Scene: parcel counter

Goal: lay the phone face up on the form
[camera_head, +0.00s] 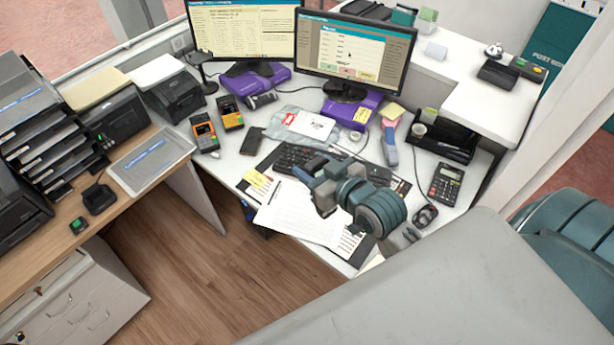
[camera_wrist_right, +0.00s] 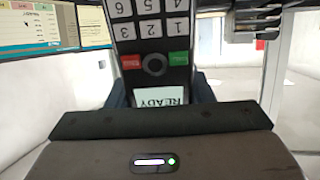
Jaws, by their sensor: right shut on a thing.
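A dark keypad phone (camera_wrist_right: 152,50) fills the upper middle of the right wrist view. Its number keys, red and green buttons and a small screen reading READY face the wrist camera, with the lettering upside down. My right gripper (camera_head: 318,184) is shut on it; in the right wrist view the dark fingers flank its screen end. In the head view the gripper mostly hides the phone. The gripper is above the desk, over the right side of a white printed sheet, the likely form (camera_head: 292,218). My left gripper is out of view.
A black keyboard (camera_head: 290,158) lies behind the sheet, and yellow notes (camera_head: 258,182) at its left. A dark flat device (camera_head: 252,140), two card terminals (camera_head: 204,135) and a calculator (camera_head: 445,184) stand around. A mouse (camera_head: 426,215) lies to the right.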

